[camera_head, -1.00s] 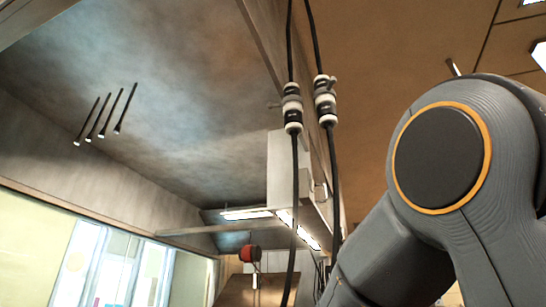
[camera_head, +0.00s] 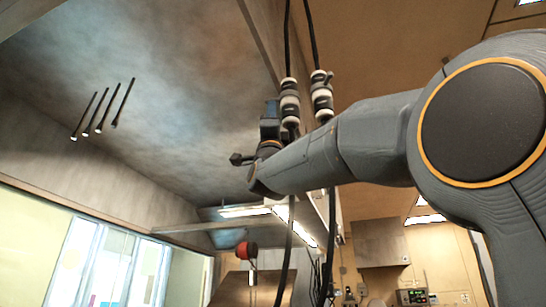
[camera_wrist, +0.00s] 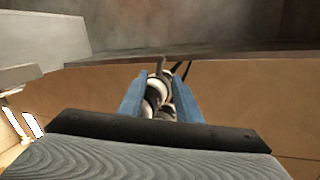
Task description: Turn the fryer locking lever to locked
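Two black-and-white fittings hang on dark cables in the head view, a left one (camera_head: 290,97) and a right one (camera_head: 322,95). A small lever-like piece (camera_head: 329,77) sticks out at the top of the right one. I cannot tell which part is the fryer locking lever. My gripper (camera_wrist: 160,92) has two blue fingers, spread apart. A black-and-white fitting (camera_wrist: 158,100) shows between them in the wrist view; contact is unclear.
A large grey hood (camera_head: 180,110) fills the upper left, with several thin dark rods (camera_head: 103,110) hanging there. A red round object (camera_head: 246,251) hangs below. Windows (camera_head: 110,265) line the lower left. A control box (camera_head: 412,297) is at the lower right.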

